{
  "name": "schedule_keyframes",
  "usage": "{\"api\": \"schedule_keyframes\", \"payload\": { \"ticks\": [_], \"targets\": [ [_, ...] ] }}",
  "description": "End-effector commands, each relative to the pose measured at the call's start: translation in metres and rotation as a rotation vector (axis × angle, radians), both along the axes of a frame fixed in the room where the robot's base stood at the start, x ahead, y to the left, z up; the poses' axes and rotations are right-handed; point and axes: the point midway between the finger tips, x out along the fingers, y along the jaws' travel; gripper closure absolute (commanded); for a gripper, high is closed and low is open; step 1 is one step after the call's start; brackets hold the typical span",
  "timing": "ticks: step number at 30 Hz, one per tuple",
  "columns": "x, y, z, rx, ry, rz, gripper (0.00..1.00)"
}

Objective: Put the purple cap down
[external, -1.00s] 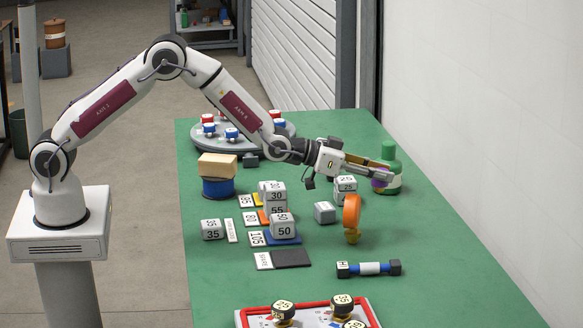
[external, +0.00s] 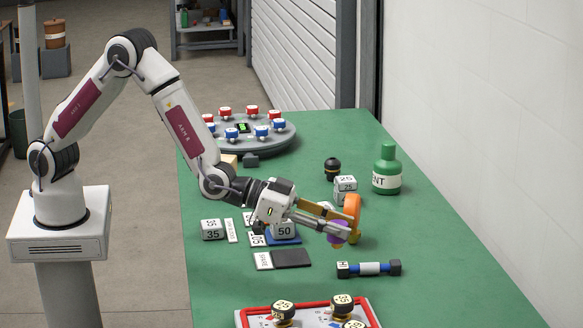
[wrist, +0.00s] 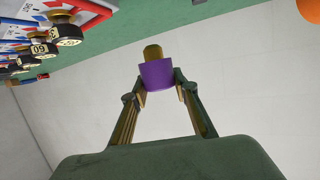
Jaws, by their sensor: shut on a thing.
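The purple cap (external: 338,236) is between the fingertips of my gripper (external: 333,229), which is shut on it. In the wrist view the purple cap (wrist: 157,74) sits at the ends of both fingers, with a brass-coloured stub (wrist: 153,52) showing beyond it. In the external view my gripper is above the green table (external: 450,285), just in front of the orange disc (external: 353,204). The yellow foot of that disc is partly hidden behind the cap and fingers. I cannot tell the exact height of the cap above the table.
A green bottle (external: 387,174) stands at the back right, with a black knob (external: 332,168) left of it. A blue-and-black dumbbell shape (external: 369,269) lies in front. A red-edged tray with black knobs (external: 367,309) is nearer. The table's right front is clear.

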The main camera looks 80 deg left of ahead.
Motion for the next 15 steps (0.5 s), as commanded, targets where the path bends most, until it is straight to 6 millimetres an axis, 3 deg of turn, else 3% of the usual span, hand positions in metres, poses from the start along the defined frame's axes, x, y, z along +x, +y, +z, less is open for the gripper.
{"api": "schedule_keyframes", "payload": {
  "ticks": [3,8,12,15],
  "targets": [
    [-0.033,-0.018,-0.002,0.001,-0.001,-0.015,0.93],
    [-0.074,-0.027,-0.007,0.001,0.001,-0.010,0.93],
    [-0.097,-0.015,-0.012,0.002,0.000,0.026,0.93],
    [-0.104,0.003,-0.016,0.003,0.000,0.065,0.93]
  ]
}}
